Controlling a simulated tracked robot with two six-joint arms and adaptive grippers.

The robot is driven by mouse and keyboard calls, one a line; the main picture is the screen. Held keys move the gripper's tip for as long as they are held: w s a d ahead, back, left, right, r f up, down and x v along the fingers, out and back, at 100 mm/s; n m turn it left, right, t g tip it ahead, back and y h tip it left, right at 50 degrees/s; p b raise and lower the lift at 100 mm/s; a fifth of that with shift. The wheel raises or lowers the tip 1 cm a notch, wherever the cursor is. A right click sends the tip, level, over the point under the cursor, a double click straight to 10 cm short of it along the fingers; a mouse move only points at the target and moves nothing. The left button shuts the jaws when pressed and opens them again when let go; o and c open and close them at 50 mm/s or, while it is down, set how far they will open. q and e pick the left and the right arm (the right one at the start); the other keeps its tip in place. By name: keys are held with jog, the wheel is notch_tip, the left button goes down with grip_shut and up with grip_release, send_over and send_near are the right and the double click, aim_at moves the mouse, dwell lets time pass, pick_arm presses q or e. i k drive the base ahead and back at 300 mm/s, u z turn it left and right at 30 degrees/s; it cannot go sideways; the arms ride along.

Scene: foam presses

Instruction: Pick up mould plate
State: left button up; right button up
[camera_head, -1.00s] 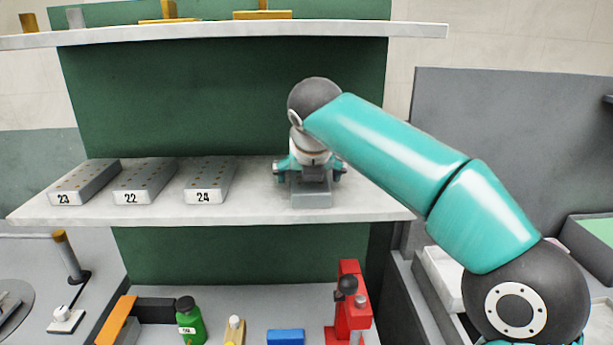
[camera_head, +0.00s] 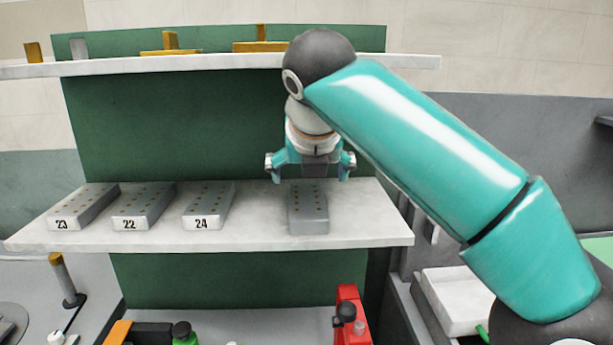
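Several grey mould plates with small brass-coloured dots lie on the white middle shelf. Plate 23 (camera_head: 84,207), plate 22 (camera_head: 144,207) and plate 24 (camera_head: 209,206) sit in a row at the left. A fourth plate (camera_head: 308,212) lies further right, with no number legible on its front. My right gripper (camera_head: 310,175) is open and empty over the rear end of this fourth plate. Its teal fingers are spread wider than the plate, one to each side and apart from it. My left gripper is not in view.
The white middle shelf (camera_head: 260,236) has free room between plate 24 and the fourth plate. An upper shelf (camera_head: 215,63) holds brass-coloured parts. Below stand a red press (camera_head: 351,318) and a green bottle (camera_head: 183,332). A white tray (camera_head: 452,302) is at the right.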

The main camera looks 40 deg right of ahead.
aim_at(208, 209)
jog(key=k, duration=1)
